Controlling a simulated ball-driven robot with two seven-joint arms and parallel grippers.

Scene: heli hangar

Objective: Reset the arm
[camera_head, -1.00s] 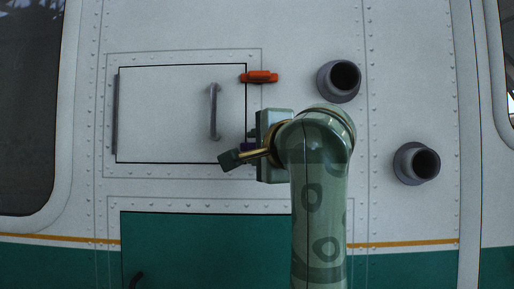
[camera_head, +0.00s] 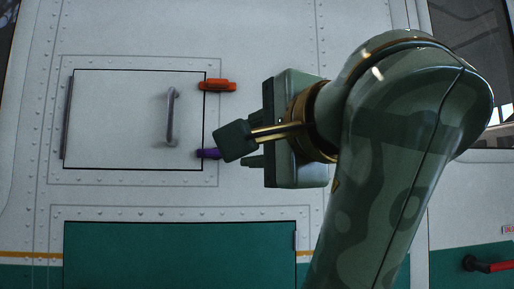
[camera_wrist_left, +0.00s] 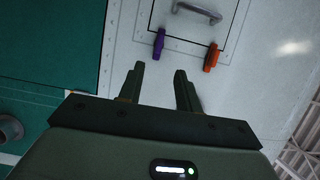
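My left gripper (camera_head: 243,152) is in front of the white hatch panel (camera_head: 120,120), pointing left, with its arm rising from the lower right. In the left wrist view its two fingers (camera_wrist_left: 159,72) stand apart with nothing between them. A purple latch (camera_head: 208,153) at the hatch's lower right edge shows just left of the fingertips and looks apart from them. An orange latch (camera_head: 217,85) sits at the upper right edge. Both latches, purple (camera_wrist_left: 159,43) and orange (camera_wrist_left: 211,57), lie beyond the fingers in the wrist view. My right gripper is not in view.
The hatch has a grey handle (camera_head: 171,117) and lies flush in the riveted white wall. A teal panel (camera_head: 180,255) lies below it. A red-and-black fitting (camera_head: 490,265) shows at the lower right. A grey pipe (camera_wrist_left: 10,127) is at the wrist view's left edge.

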